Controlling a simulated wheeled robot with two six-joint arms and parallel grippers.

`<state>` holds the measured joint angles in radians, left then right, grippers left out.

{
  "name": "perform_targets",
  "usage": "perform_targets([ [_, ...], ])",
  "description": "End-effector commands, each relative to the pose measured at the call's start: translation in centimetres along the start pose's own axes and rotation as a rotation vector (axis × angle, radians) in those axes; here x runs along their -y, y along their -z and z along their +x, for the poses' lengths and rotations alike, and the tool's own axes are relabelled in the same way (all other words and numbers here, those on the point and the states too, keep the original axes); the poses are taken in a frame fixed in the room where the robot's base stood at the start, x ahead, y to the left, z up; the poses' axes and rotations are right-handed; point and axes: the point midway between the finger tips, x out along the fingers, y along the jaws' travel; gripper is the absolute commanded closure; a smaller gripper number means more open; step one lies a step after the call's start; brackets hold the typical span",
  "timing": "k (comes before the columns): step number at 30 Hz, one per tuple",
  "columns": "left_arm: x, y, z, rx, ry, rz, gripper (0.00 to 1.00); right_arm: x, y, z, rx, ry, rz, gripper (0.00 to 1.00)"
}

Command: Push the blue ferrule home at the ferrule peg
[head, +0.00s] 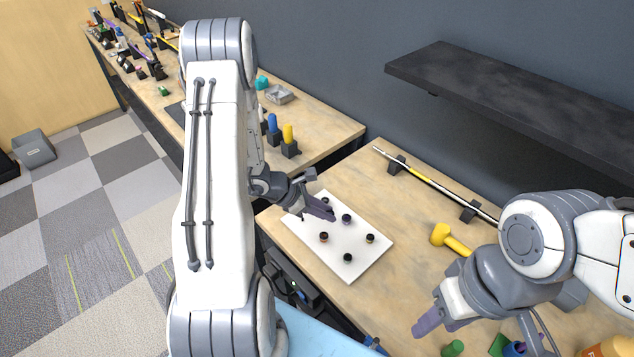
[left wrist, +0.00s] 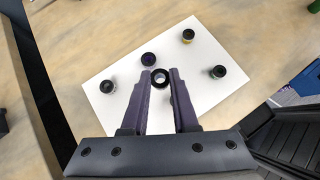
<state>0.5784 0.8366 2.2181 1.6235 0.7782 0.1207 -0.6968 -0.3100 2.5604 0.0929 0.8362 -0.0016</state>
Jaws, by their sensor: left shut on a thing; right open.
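My left gripper (head: 322,210) reaches over the white board. In the left wrist view its purple fingers (left wrist: 160,80) are closed on a small dark ring-shaped ferrule (left wrist: 160,76) with a pale bore. No clear blue shows on it. Beyond the fingertips a dark bluish ferrule (left wrist: 148,58) stands on the board; it also shows in the head view (head: 346,218). I cannot tell which one is the blue ferrule. An upright blue piece (head: 272,124) stands in a black block on the far table; whether this is the ferrule peg is unclear. My right gripper (head: 478,328) is open and empty.
The white board (head: 302,232) carries several other black-topped ferrules. A yellow club head (head: 450,239) lies right of it. A long shaft (head: 432,183) rests on black cradles behind. A dark shelf (head: 500,90) overhangs the right. Green pieces (head: 453,348) stand near my right gripper.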

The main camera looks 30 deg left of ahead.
Motion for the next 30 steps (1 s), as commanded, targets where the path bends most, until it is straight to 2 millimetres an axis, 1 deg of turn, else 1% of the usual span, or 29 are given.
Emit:
perform_targets([
  [1,-1.5,-0.1,-2.4,0.0,-0.025,-0.027,1.0,0.2,0.2,-2.6,-0.001,0.0,-0.001,0.5],
  [3,-3.0,0.7,-3.9,-0.001,-0.049,-0.051,1.0,0.3,0.2,-3.9,-0.001,0.0,-0.002,0.5],
  [6,-4.5,1.9,-5.5,-0.002,-0.074,-0.075,1.0,0.4,0.3,-5.0,-0.001,0.0,-0.004,0.5],
  [9,-5.2,2.8,-6.2,-0.002,-0.088,-0.089,1.0,0.4,0.3,-5.5,-0.001,0.0,-0.004,0.5],
  [13,-5.4,3.1,-6.3,-0.003,-0.091,-0.092,1.0,0.4,0.3,-5.3,0.0,0.0,-0.004,0.5],
  [23,-5.4,3.1,-6.1,-0.002,-0.09,-0.089,1.0,0.4,0.3,-5.0,0.0,0.0,-0.004,0.5],
  [26,-5.3,3.2,-6.0,-0.003,-0.089,-0.088,1.0,0.3,0.2,-4.5,0.0,0.0,-0.003,0.5],
  [30,-5.3,3.9,-5.2,-0.003,-0.088,-0.089,1.0,0.3,0.2,-3.5,0.0,0.0,-0.001,0.5],
])
